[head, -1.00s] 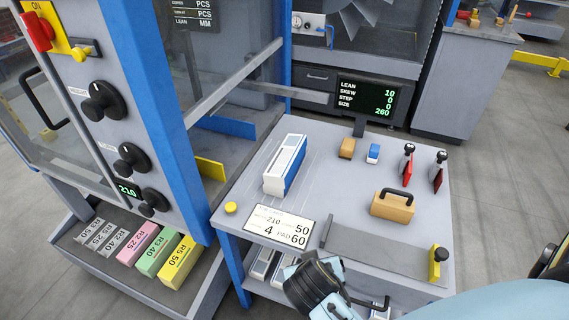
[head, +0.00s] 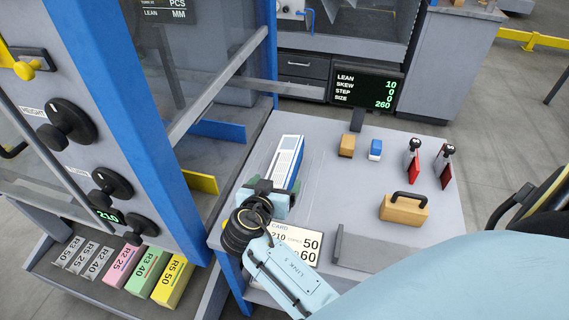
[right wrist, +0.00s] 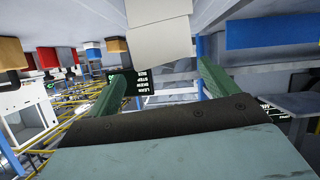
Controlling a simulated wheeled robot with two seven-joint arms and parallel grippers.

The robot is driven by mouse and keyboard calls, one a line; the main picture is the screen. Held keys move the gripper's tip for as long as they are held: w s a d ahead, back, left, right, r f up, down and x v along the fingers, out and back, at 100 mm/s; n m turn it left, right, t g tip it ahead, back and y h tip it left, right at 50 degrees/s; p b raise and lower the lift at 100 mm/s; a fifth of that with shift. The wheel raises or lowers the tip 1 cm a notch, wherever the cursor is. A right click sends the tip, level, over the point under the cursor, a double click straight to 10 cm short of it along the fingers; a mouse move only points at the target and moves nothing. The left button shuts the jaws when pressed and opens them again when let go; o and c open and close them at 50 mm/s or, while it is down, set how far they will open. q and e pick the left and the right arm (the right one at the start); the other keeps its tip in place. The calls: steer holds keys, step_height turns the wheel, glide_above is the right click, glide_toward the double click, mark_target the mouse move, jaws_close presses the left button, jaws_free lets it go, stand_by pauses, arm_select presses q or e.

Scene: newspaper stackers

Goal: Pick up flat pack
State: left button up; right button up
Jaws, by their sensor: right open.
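The flat pack, a white block with blue sides (head: 287,158), lies on the grey table (head: 320,190). My right gripper (head: 270,190) is at its near end in the head view, with the jaws partly hiding that end. In the right wrist view my two green fingers (right wrist: 165,75) stand apart with a gap between them. A pale block, seemingly the pack (right wrist: 158,28), shows at the top, above the gap. I cannot tell whether the fingers touch it. My left gripper is in neither current view.
A tan block with a black handle (head: 403,209), a small tan block (head: 347,145), a small blue-white block (head: 375,150) and two red-bladed tools stand to the right. A screen (head: 366,87) stands behind. A card (head: 305,245) lies at the near edge, partly covered by my arm.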

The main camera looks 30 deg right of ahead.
mark_target(279, 172)
steer(key=shift+w+d+f, duration=0.2)
steer(key=shift+w+d, duration=0.05)
steer(key=shift+d, duration=0.05)
steer(key=shift+w+d, duration=0.15)
steer(key=x, duration=0.4)
steer(key=shift+w+f, duration=0.1)
steer(key=shift+w, duration=0.4)
steer(key=shift+w+d, duration=0.1)
steer(key=shift+d, duration=0.05)
steer(key=shift+c, duration=0.3)
steer(key=c, duration=1.2)
arm_select(q)
steer(key=shift+w+a+f, duration=0.1)
steer(key=shift+w+f, duration=0.05)
steer(key=shift+w, duration=0.8)
arm_select(e)
steer(key=shift+c, duration=0.5)
